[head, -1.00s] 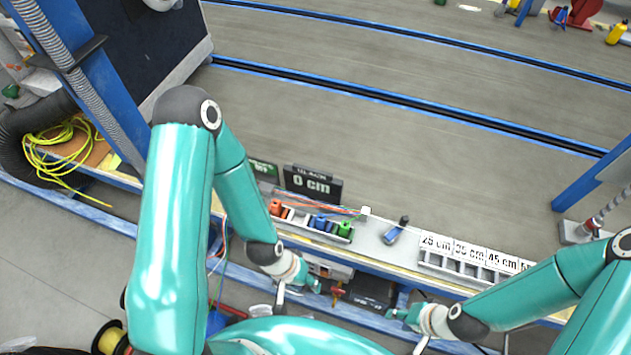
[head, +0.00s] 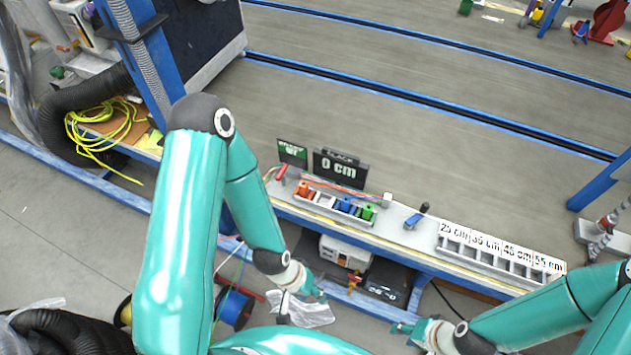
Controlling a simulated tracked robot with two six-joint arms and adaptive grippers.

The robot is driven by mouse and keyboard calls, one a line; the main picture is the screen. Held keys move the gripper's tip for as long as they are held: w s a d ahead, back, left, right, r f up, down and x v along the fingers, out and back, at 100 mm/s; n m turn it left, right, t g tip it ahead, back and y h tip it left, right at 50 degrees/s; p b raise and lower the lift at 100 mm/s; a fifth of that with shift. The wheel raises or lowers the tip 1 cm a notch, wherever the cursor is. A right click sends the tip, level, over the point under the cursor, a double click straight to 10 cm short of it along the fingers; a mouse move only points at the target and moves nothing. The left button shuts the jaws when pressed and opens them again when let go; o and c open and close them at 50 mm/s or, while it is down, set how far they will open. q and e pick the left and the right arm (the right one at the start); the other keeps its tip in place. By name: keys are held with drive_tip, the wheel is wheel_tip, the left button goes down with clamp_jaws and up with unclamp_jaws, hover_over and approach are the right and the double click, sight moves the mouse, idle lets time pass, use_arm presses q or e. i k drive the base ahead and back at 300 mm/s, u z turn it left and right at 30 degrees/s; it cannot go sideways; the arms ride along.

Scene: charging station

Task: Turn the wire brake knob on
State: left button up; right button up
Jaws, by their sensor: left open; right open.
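I cannot tell for sure which part is the wire brake knob. A small red handle (head: 281,173) stands at the left end of the bench, by the dark signs. A blue handle with a dark tip (head: 416,217) sits on the bench right of the colored spools. My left gripper (head: 303,301) is open and empty, in front of and below the bench edge. My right gripper (head: 406,335) is open and empty, lower right, also clear of the bench. Neither touches a handle.
A "0 cm" display (head: 339,168) stands behind a rack of colored spools (head: 325,202) with wires. A labeled bin rack (head: 500,262) fills the bench's right part. A white box (head: 345,252) and a dark device (head: 383,290) sit below. Yellow cable (head: 105,130) lies at left.

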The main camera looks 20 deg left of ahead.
sight(281, 176)
drive_tip(key=u, duration=0.2)
drive_tip(key=k, duration=0.25)
drive_tip(key=u, duration=1.05)
drive_tip(key=k, duration=0.95)
drive_tip(key=z, duration=0.2)
drive_tip(key=i, duration=1)
drive_tip(key=z, duration=0.05)
